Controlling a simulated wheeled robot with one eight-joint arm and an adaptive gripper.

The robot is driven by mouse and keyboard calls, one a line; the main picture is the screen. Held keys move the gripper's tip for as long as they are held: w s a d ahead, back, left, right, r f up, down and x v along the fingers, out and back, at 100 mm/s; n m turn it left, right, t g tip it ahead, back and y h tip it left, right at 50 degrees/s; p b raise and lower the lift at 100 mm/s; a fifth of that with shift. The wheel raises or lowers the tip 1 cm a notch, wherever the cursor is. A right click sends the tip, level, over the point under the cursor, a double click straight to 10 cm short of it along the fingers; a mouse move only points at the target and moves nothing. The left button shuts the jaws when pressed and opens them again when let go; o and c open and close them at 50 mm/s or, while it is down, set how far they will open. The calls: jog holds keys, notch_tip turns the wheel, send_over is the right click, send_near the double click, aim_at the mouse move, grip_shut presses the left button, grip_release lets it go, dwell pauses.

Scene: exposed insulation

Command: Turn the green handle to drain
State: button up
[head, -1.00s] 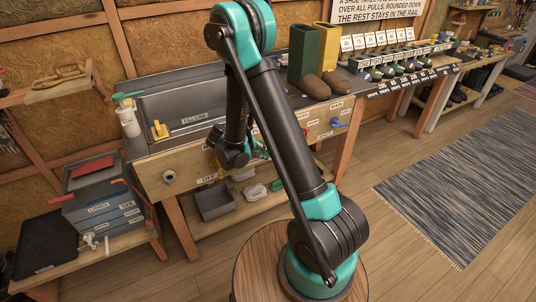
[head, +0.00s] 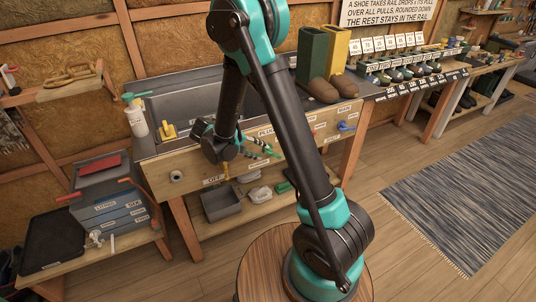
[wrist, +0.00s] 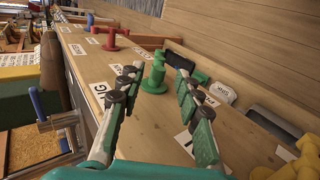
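The green handle (wrist: 154,78) sticks up from the wooden panel in the wrist view, a spool-like knob on a round base. My gripper (wrist: 157,72) is open and empty, with its two dark, green-padded fingers on either side of the handle in that picture. I cannot tell whether either finger touches it or how much depth lies between. In the head view my gripper (head: 264,148) is at the front panel of the sink bench (head: 187,157), pointing right. The handle cannot be told apart from the fingers there.
A red handle (wrist: 110,38) stands farther along the panel, and yellow fittings (wrist: 302,160) show at lower right. A blue handle (head: 346,126) is on the bench front. A grey bin (head: 222,205) sits on the shelf below.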

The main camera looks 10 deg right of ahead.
jog(key=shift+v, duration=1.45)
jog(key=shift+d, duration=0.15)
